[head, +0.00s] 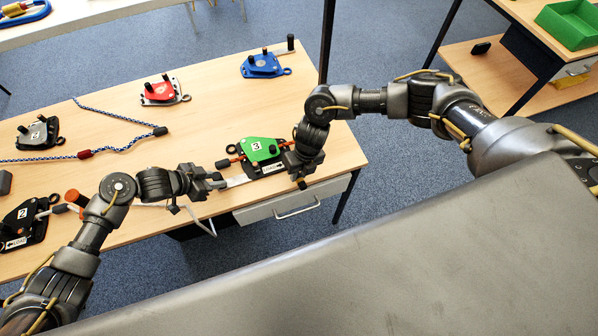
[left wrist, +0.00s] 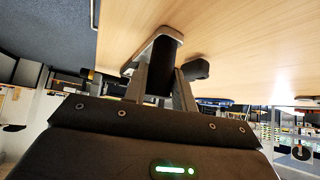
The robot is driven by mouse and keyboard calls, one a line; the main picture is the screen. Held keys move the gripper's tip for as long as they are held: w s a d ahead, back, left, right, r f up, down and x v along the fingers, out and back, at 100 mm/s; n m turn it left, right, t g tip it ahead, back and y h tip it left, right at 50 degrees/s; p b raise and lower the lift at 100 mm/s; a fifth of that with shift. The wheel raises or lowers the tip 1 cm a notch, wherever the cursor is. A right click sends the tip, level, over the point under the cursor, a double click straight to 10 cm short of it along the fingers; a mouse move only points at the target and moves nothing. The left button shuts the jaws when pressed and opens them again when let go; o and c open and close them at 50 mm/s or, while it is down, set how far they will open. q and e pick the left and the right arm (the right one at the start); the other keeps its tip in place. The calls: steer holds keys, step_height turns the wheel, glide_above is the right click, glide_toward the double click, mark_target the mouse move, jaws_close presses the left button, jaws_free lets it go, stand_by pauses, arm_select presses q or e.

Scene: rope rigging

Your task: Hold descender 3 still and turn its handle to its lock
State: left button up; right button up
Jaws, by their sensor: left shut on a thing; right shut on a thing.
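Descender 3 (head: 258,149) has a green body with a black 3 on a white label and lies near the table's front right corner, orange rope showing on both sides. Its pale metal handle (head: 237,181) sticks out to the left of the body. My left gripper (head: 217,181) is shut on the handle's black grip, which shows between the fingers in the left wrist view (left wrist: 166,50). My right gripper (head: 291,168) is shut at the right end of descender 3; its fingertips partly hide what they hold, apparently the body. I cannot tell the lock mark.
A blue descender (head: 262,66), a red one (head: 158,92), a grey one (head: 40,134) and a black one (head: 22,226) lie elsewhere on the wooden table (head: 200,110). Blue-white rope (head: 115,114) lies at the left. A drawer (head: 290,204) hangs below the front edge.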

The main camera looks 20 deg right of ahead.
steer(key=shift+d, duration=0.1)
jaws_close()
steer(key=n, duration=0.1)
steer(key=d+n, duration=0.1)
steer(key=shift+w+d+n+g, duration=0.25)
steer(key=shift+w+n+g, duration=0.05)
steer(key=n, duration=0.1)
steer(key=d+n, duration=0.1)
steer(key=shift+w+d+n, duration=0.15)
steer(key=shift+w+n, duration=0.25)
steer(key=w+d+n, duration=0.1)
steer(key=n, duration=0.1)
steer(key=w+n+g+h, duration=0.1)
steer(key=n, duration=0.1)
steer(key=shift+d, duration=0.4)
steer(key=w+n, duration=0.1)
steer(key=n, duration=0.1)
steer(key=w+n, duration=0.1)
steer(key=n, duration=0.1)
steer(key=shift+d+h, duration=0.3)
steer(key=shift+d, duration=0.1)
steer(key=shift+w+d+n+h, duration=0.15)
steer(key=shift+w+n, duration=0.35)
steer(key=shift+n, duration=0.4)
steer(key=shift+w+a+n+h, duration=0.15)
steer(key=shift+w+n, duration=0.35)
steer(key=shift+n, duration=0.4)
steer(key=shift+d, duration=0.1)
